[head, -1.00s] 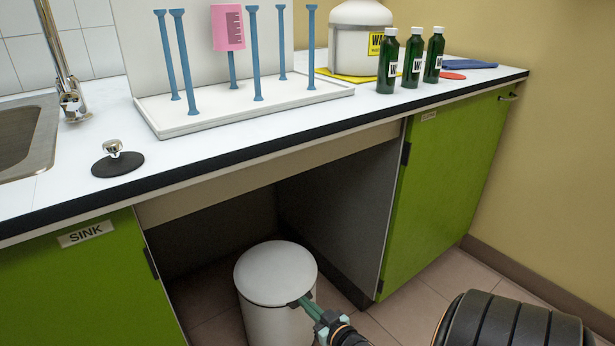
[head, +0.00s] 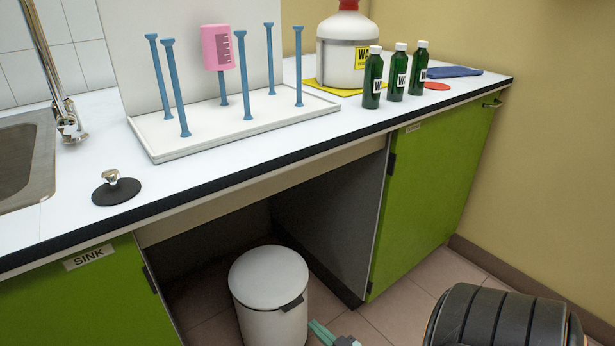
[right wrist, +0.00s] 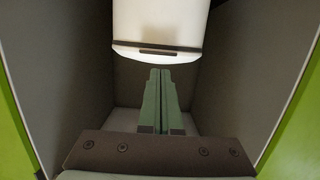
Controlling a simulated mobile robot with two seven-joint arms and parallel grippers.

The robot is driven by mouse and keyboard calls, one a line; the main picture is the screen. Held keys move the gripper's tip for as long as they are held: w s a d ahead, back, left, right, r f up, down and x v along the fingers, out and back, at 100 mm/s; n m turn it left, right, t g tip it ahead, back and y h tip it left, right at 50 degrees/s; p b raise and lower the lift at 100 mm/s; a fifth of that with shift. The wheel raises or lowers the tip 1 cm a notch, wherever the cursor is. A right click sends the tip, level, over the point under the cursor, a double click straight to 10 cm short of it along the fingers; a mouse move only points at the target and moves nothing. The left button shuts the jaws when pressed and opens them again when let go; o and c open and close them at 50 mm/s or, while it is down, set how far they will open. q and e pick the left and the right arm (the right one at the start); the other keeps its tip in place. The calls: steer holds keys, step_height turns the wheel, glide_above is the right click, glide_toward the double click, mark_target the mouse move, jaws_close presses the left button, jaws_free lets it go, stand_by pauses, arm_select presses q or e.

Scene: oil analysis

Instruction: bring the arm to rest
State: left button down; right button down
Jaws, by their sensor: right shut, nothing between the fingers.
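My right gripper (head: 322,333) shows at the bottom edge of the head view, low beside the white bin. In the right wrist view its two green fingers (right wrist: 160,72) are together, with nothing between them. The fingertips point toward the white bin (right wrist: 158,25), and a gap to it cannot be judged there. In the head view the bin (head: 270,280) stands under the counter with its lid closed, and the gripper is to its lower right. My left gripper is not in view.
The white counter (head: 75,228) holds a drying rack (head: 185,150) with a pink cup (head: 216,48), a sink plug (head: 116,190), green bottles (head: 396,75) and a white jug (head: 342,50). Green cabinet doors (head: 430,190) flank the recess. Some floor (head: 400,305) is clear at right.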

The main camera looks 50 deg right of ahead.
steer(key=shift+s+a+f, duration=0.1)
steer(key=shift+s+f, duration=0.05)
steer(key=shift+s, duration=0.45)
steer(key=shift+w, duration=0.1)
